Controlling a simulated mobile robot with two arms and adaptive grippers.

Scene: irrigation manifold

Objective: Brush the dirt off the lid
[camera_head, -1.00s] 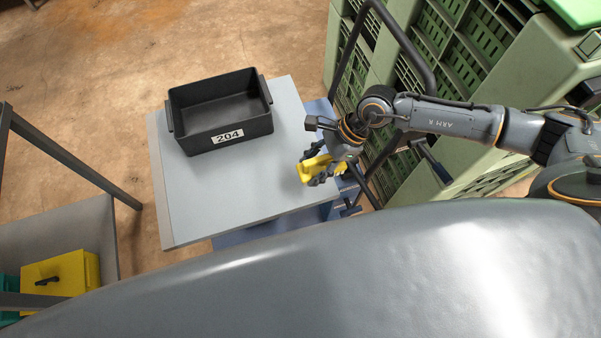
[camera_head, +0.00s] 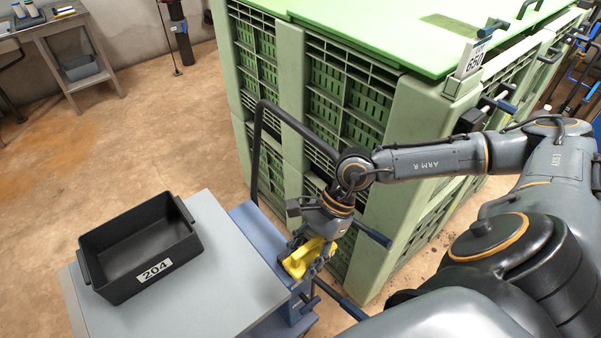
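The lid (camera_head: 400,38) is a flat light-green panel on top of the large green slatted crate (camera_head: 400,150), at the upper middle. The gripper is low, in front of the crate and well below the lid, over the right side of the blue cart. My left gripper is out of view.
A black bin (camera_head: 140,248) marked 204 stands on the grey tabletop (camera_head: 215,285) at lower left. A dark handle rail (camera_head: 255,150) rises between cart and crate. A sign (camera_head: 473,60) stands at the lid's near edge. A workbench (camera_head: 62,50) is at the far left.

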